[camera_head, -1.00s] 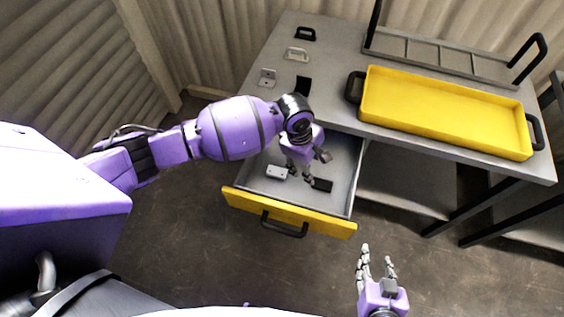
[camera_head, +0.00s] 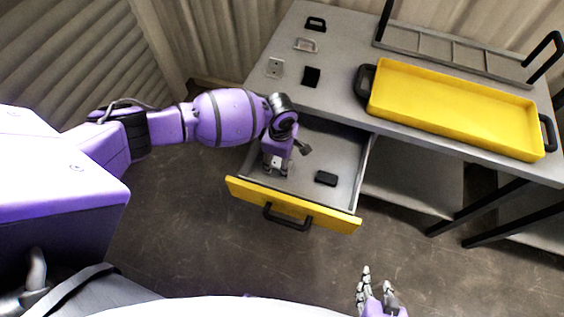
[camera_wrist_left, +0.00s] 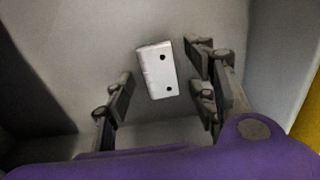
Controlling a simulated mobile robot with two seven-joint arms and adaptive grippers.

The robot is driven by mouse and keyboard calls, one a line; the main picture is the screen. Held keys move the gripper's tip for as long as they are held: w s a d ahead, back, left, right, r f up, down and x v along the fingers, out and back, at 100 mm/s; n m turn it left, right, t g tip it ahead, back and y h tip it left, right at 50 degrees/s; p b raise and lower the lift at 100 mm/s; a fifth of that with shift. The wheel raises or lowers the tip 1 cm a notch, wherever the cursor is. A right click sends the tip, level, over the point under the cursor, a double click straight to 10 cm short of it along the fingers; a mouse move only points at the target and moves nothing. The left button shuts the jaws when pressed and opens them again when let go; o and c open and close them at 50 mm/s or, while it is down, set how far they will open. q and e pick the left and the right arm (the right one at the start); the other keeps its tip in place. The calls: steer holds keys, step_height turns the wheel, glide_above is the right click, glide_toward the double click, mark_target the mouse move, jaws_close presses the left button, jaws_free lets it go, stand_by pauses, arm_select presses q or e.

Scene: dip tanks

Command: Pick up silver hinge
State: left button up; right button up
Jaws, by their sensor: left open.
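The silver hinge (camera_wrist_left: 155,71), a pale plate with two dark holes, lies on the floor of the open drawer. In the left wrist view it lies between the spread fingers of my left gripper (camera_wrist_left: 161,82), with a gap on each side. In the head view my left gripper (camera_head: 276,170) is down inside the drawer, over the hinge, and mostly hides it. My left gripper is open and empty. My right gripper (camera_head: 376,281) is at the bottom of the head view, away from the drawer, with its fingers apart and nothing between them.
A black plate (camera_head: 326,178) lies in the drawer to the right. The drawer has a yellow front (camera_head: 335,220). On the table are a second silver plate (camera_head: 274,68), a black plate (camera_head: 311,77), two handles and a yellow tray (camera_head: 450,117).

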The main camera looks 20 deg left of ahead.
arm_select(q)
steer(key=shift+r, duration=0.1)
steer(key=shift+c, duration=0.6)
steer(key=c, duration=1.2)
